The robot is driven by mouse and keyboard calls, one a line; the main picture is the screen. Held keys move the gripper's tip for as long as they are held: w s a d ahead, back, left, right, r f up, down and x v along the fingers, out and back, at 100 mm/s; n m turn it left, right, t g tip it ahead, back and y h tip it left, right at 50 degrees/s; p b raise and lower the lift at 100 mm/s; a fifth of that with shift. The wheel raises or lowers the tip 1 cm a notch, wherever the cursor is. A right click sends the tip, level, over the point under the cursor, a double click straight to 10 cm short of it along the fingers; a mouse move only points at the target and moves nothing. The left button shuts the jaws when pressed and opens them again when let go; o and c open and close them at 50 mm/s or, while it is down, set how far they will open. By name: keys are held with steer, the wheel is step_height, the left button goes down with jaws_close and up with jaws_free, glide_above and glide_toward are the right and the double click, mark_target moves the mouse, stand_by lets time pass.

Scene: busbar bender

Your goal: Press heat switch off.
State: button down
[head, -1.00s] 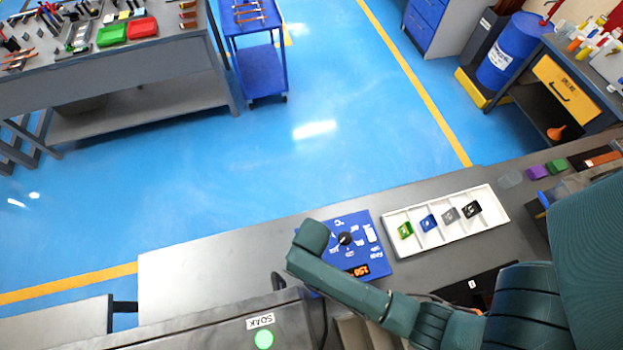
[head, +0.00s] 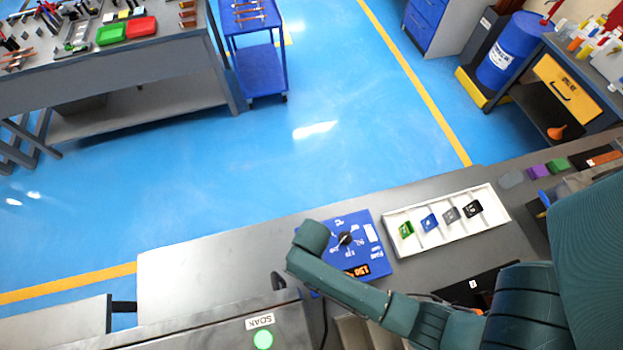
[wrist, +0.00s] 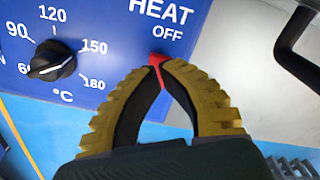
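The blue control panel (head: 372,249) lies on the bench in the head view. It has a black knob (head: 345,238) and a lit orange display (head: 356,271). In the wrist view the panel shows the knob (wrist: 52,62) beside a temperature scale and the words HEAT and OFF. A red switch (wrist: 155,60) sits just below and left of OFF. My gripper (wrist: 161,66) has its yellow-ridged fingertips together at the red switch and partly covers it. I cannot tell whether they touch or press it. My arm hides the gripper in the head view.
A white tray (head: 442,244) with several coloured pieces stands right of the panel. A grey housing with a SOAK label (head: 260,320) and green button (head: 263,340) is in front. A black handle (wrist: 292,42) shows at the wrist view's upper right.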

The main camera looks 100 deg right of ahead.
steer(key=shift+f+b, duration=0.75)
steer(key=shift+f, duration=0.55)
stand_by(0.4)
steer(key=shift+r, duration=0.1)
step_height(320, 180, up, 7)
steer(key=p, duration=0.8)
steer(key=shift+s, duration=0.1)
stand_by(0.4)
